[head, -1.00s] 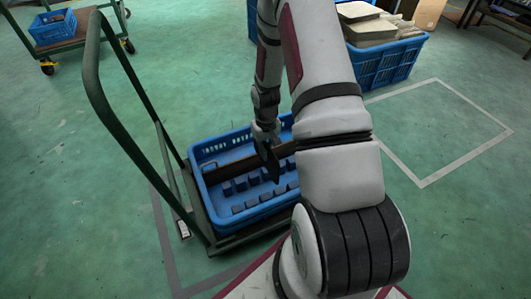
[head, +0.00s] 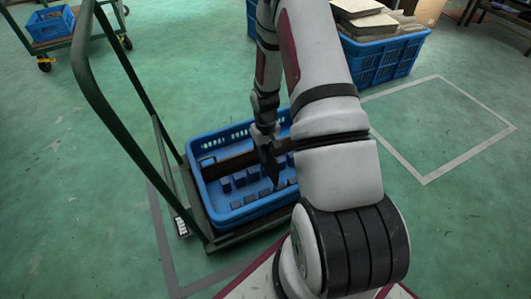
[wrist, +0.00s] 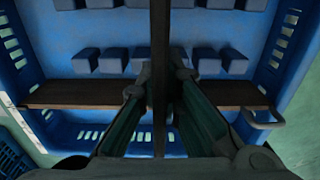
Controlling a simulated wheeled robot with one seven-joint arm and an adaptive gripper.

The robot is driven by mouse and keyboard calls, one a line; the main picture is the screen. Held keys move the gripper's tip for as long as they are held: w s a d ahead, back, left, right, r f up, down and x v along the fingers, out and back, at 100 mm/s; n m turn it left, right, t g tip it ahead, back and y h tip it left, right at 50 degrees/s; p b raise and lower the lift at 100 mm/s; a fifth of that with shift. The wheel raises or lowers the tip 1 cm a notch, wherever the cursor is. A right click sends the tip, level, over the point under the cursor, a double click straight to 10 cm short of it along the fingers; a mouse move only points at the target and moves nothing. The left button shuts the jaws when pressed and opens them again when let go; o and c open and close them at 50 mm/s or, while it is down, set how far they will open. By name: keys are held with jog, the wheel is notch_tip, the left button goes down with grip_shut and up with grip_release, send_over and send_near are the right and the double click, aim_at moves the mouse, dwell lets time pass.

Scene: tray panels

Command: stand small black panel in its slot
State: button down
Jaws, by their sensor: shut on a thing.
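The small black panel (head: 270,168) is held by my gripper (head: 264,137) over the blue crate (head: 208,207). In the wrist view the panel (wrist: 160,35) shows edge-on as a dark upright strip between the two fingers of my gripper (wrist: 161,78), which are shut on it. Rows of blue blocks (head: 239,179) inside the crate form gaps; they also show in the wrist view (wrist: 113,60) on both sides of the panel. The panel hangs about upright, with its lower end near the blocks. I cannot tell whether it is inside a gap.
A brown bar (wrist: 75,95) spans the crate under my gripper. The crate sits on a cart with a tall dark green handle (head: 88,75) at the left. Another blue crate (head: 380,65) with stacked pale slabs stands at the back right. The floor at right is clear.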

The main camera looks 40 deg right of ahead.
aim_at(265, 168)
jog(key=shift+f+b, duration=1.65)
jog(key=shift+f, duration=1.7)
jog(key=shift+f, duration=0.15)
jog(key=shift+f, duration=2.05)
jog(key=c, duration=1.7)
grip_release()
